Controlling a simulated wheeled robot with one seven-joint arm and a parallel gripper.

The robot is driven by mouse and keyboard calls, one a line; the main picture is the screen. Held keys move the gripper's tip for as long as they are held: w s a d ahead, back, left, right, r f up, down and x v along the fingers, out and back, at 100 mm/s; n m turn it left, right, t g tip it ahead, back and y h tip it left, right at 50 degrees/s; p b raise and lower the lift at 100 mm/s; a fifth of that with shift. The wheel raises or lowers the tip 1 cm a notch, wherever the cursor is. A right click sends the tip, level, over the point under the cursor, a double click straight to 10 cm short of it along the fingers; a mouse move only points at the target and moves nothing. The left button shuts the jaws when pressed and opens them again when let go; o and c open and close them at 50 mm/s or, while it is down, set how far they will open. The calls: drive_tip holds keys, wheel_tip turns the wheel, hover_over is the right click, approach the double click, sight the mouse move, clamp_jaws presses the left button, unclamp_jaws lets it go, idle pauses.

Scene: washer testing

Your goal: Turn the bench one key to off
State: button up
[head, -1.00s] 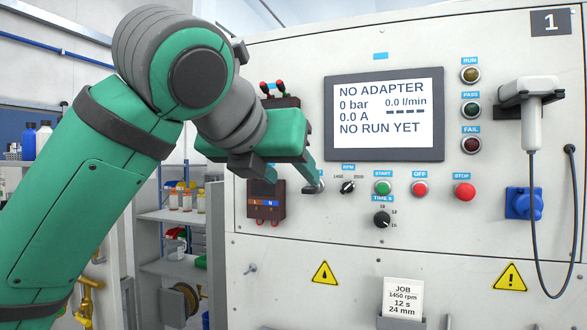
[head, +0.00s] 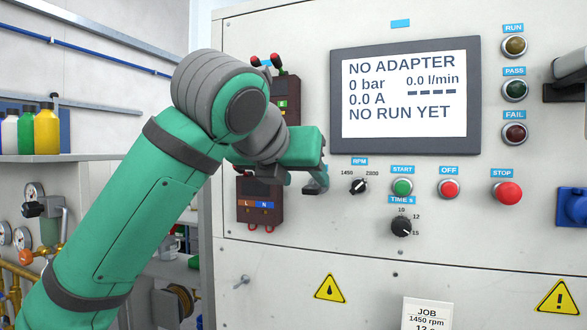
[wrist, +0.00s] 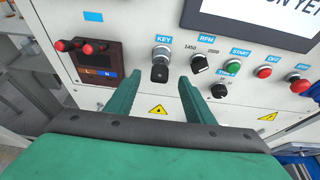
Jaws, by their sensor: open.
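The bench one key (wrist: 160,70) is a black key in a round silver lock under a blue KEY label in the wrist view. Its head points down toward my gripper. My gripper (wrist: 160,86) is open, with one green finger on each side of the key's line. The key shows between and just beyond the fingertips, and I see no grip on it.
The RPM knob (wrist: 199,63) is close to the right finger. Further right are the TIME knob (head: 401,226), START button (head: 402,187), OFF button (head: 449,189) and STOP button (head: 507,193). A dark terminal box (wrist: 91,63) with red plugs is left of the key. The screen (head: 405,98) reads NO ADAPTER.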

sight(311, 187)
drive_tip(key=shift+x, duration=2.25)
